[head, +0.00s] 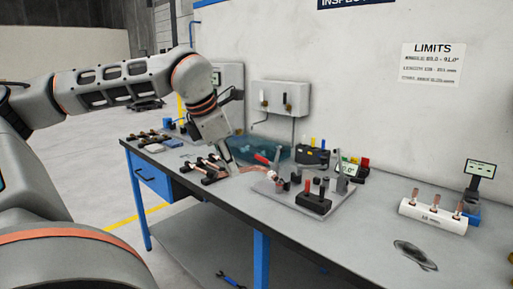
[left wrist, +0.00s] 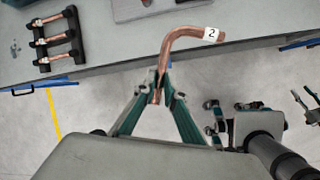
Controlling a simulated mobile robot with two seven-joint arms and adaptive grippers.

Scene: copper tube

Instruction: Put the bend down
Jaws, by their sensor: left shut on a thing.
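The bend is a copper tube with a rounded corner and a white label marked 2; it shows in the left wrist view (left wrist: 181,36). My left gripper (left wrist: 160,88) is shut on one leg of it, and the other leg extends to the right. In the head view my left gripper (head: 232,170) is over the bench near its front edge, with the bend (head: 254,168) beside its tips. In the left wrist view the bend overlaps the bench edge and the floor. I cannot tell its height over the bench.
A black rack (left wrist: 42,48) with copper tubes lies left of the bend. A grey plate (head: 279,194) with fixtures stands right of the gripper, a blue tray (head: 274,152) behind. A white holder (head: 432,217) with copper pieces is further right. Bench between plate and holder is clear.

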